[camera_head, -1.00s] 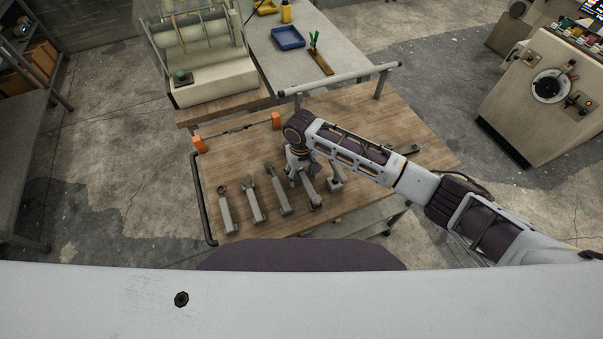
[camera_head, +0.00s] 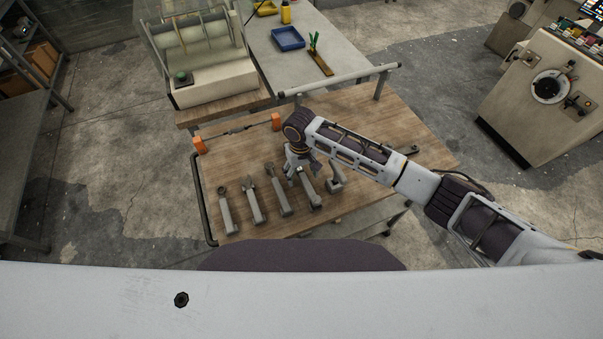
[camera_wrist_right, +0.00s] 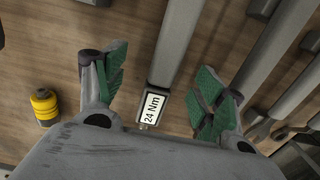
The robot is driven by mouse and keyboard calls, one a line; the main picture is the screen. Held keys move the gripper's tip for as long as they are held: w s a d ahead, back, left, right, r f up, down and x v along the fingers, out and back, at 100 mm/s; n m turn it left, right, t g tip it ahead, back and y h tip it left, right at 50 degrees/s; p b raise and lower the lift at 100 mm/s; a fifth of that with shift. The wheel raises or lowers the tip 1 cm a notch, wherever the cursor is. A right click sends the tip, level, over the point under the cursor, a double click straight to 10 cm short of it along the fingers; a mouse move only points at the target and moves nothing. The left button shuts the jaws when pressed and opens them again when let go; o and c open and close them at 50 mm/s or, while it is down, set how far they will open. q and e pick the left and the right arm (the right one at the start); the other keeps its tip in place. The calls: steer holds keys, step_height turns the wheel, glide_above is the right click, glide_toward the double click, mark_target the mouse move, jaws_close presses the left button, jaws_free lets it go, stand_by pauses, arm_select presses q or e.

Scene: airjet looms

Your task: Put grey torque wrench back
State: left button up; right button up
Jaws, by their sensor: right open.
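Several grey torque wrenches lie side by side on the wooden table (camera_head: 375,120), among them one at the left end (camera_head: 227,211) and one near the middle (camera_head: 278,192). My right gripper (camera_head: 302,172) is over the upper ends of the wrenches right of the middle and partly hides them. In the right wrist view my right gripper (camera_wrist_right: 165,75) is open with green pads spread apart. A grey torque wrench labelled "24 Nm" (camera_wrist_right: 178,45) shows between the fingers, not clasped. My left gripper is not in view.
Two orange holders (camera_head: 199,145) stand at the table's back left, with a thin dark tool between them. A yellow and black cylinder (camera_wrist_right: 45,106) is left of the fingers in the wrist view. A grey bench with a blue tray (camera_head: 288,38) stands behind. The table's right side is mostly clear.

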steer(key=shift+r+p, duration=0.3)
steer(key=shift+r, duration=0.75)
steer(key=shift+w+r, duration=0.1)
steer(key=shift+r, duration=0.25)
steer(key=shift+r, duration=1.05)
steer(key=shift+r, duration=0.15)
step_height(320, 180, up, 12)
steer(key=shift+w, duration=0.2)
steer(key=shift+a+f, duration=0.1)
steer(key=shift+f, duration=0.1)
stand_by(0.5)
